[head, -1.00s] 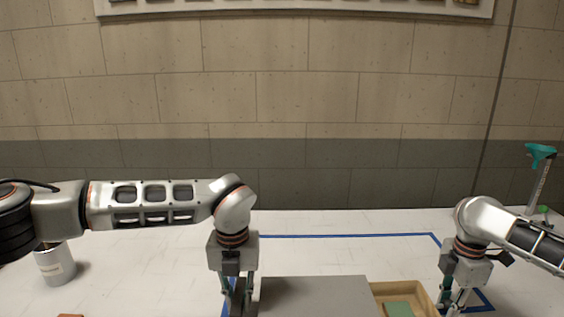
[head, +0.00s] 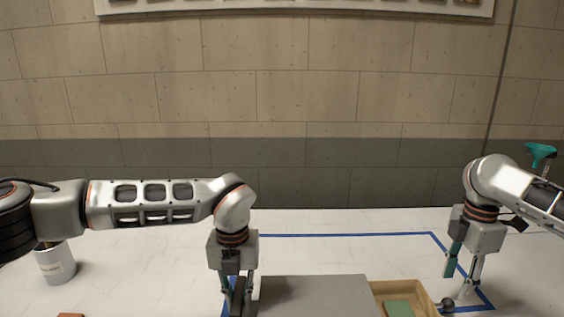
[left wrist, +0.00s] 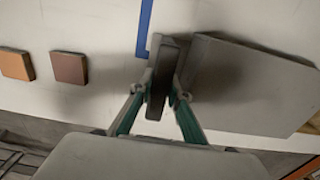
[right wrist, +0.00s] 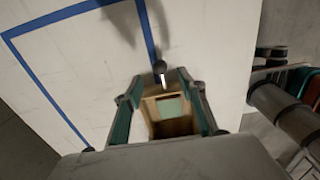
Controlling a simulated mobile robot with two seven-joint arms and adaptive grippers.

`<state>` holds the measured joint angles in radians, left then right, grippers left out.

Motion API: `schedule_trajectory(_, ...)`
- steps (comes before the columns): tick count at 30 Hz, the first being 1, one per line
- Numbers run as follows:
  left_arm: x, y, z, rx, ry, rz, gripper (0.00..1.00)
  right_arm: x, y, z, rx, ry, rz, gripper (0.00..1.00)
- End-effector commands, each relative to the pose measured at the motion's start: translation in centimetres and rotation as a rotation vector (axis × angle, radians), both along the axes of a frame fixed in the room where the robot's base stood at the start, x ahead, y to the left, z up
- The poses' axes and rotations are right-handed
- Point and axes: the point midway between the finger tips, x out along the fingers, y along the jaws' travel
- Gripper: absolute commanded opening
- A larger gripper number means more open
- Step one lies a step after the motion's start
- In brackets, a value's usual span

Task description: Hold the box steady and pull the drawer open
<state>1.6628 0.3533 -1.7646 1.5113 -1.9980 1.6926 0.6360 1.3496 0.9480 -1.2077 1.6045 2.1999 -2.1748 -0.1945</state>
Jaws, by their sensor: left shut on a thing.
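The grey box (head: 315,292) sits at the bottom centre of the head view and also shows in the left wrist view (left wrist: 250,85). Its wooden drawer (head: 418,290) sticks out to the right, open, with a green block (head: 398,308) inside. The round drawer knob (head: 447,303) is at its right end and also shows in the right wrist view (right wrist: 160,66). My left gripper (head: 237,296) is shut on a dark upright plate (left wrist: 162,80) at the box's left side. My right gripper (head: 459,282) is open and empty, above the knob and apart from it.
Blue tape (head: 345,235) marks the white table around the box. A white can (head: 55,264) stands at the left. An orange tile (left wrist: 16,65) and a brown tile (left wrist: 69,68) lie left of the box. A teal-topped tool (head: 540,155) stands at the right. The table behind the box is clear.

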Motion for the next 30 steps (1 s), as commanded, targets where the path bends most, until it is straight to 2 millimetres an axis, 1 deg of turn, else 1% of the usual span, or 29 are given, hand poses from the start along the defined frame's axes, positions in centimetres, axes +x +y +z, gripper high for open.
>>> schedule_trajectory(1,0.0,0.0,-0.1,0.000,0.001,-0.001,0.00,0.0,0.0,1.0,-0.001,-0.003,-0.001,0.40)
schedule_trajectory(3,0.0,-0.1,-0.1,0.000,0.001,-0.002,0.00,0.0,0.0,1.9,-0.001,-0.002,0.000,0.40)
schedule_trajectory(6,0.0,-0.1,-0.1,0.000,0.001,-0.002,0.00,0.0,0.0,2.9,-0.001,-0.001,-0.001,0.40)
schedule_trajectory(10,0.0,-0.1,-0.1,-0.001,0.001,-0.002,0.00,0.0,0.0,3.3,-0.002,0.001,-0.001,0.40)
schedule_trajectory(17,-0.1,-0.1,0.0,-0.001,0.001,-0.002,0.00,0.0,0.0,3.4,-0.001,0.001,-0.001,0.40)
schedule_trajectory(18,-0.1,-0.1,0.0,-0.001,0.001,-0.002,0.22,0.0,0.0,3.4,-0.001,0.001,-0.001,0.40)
schedule_trajectory(20,-0.1,-0.1,0.0,-0.001,0.001,-0.002,0.36,0.0,0.0,3.4,-0.001,0.001,-0.001,0.40)
schedule_trajectory(30,0.0,-0.1,0.1,-0.001,0.000,-0.001,0.36,0.0,0.0,3.4,-0.001,0.001,-0.001,0.40)
